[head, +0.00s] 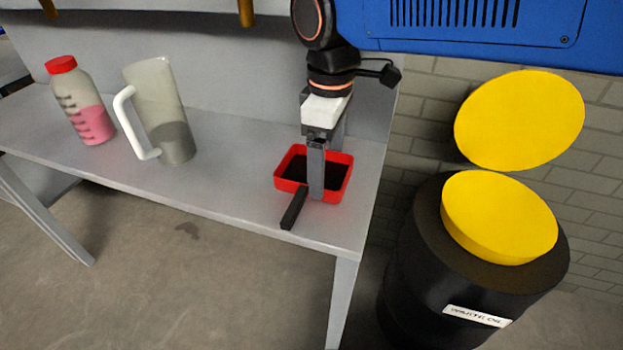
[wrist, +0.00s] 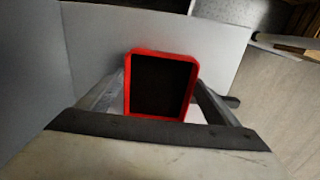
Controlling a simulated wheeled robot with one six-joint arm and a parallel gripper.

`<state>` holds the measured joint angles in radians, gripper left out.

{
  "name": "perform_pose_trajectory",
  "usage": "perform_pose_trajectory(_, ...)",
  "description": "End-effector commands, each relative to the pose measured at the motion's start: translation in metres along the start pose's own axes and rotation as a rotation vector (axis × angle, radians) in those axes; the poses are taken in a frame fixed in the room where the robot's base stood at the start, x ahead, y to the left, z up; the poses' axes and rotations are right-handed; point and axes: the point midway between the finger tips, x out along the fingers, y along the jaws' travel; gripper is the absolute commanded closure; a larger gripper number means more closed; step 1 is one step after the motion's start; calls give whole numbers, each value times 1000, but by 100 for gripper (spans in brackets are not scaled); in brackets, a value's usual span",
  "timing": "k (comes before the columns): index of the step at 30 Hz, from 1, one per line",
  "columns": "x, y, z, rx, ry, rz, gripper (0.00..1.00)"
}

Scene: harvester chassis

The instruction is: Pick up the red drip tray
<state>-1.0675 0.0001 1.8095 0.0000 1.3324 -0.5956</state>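The red drip tray (head: 283,184) sits on the grey bench near its right end. It is a shallow red box with a dark inside, and a black handle (head: 294,208) sticks out toward the bench's front edge. My gripper (head: 324,172) points down at the tray, its near finger crossing in front of the tray's inside and front wall. In the wrist view the tray (wrist: 129,88) lies between my two spread fingers (wrist: 160,88), one on each side. I cannot tell whether the fingers touch its walls. The far fingertip is hidden in the head view.
A grey jug (head: 160,108) with a white handle and a red-capped bottle (head: 80,105) of pink liquid stand on the bench (head: 230,145) to the left. A black waste-oil drum (head: 420,270) with a yellow funnel (head: 490,215) and raised yellow lid (head: 520,120) stands right.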

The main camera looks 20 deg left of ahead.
Motion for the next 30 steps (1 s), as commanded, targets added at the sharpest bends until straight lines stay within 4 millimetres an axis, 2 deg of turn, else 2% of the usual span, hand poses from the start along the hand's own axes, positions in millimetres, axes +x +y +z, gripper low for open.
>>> perform_pose_trajectory(11,-4,-2,0,0,2,1,38)
perform_pose_trajectory(17,-26,-4,-1,0,3,2,38)
perform_pose_trajectory(26,-69,-4,0,0,2,2,38)
perform_pose_trajectory(30,-71,-22,0,-3,1,0,38)
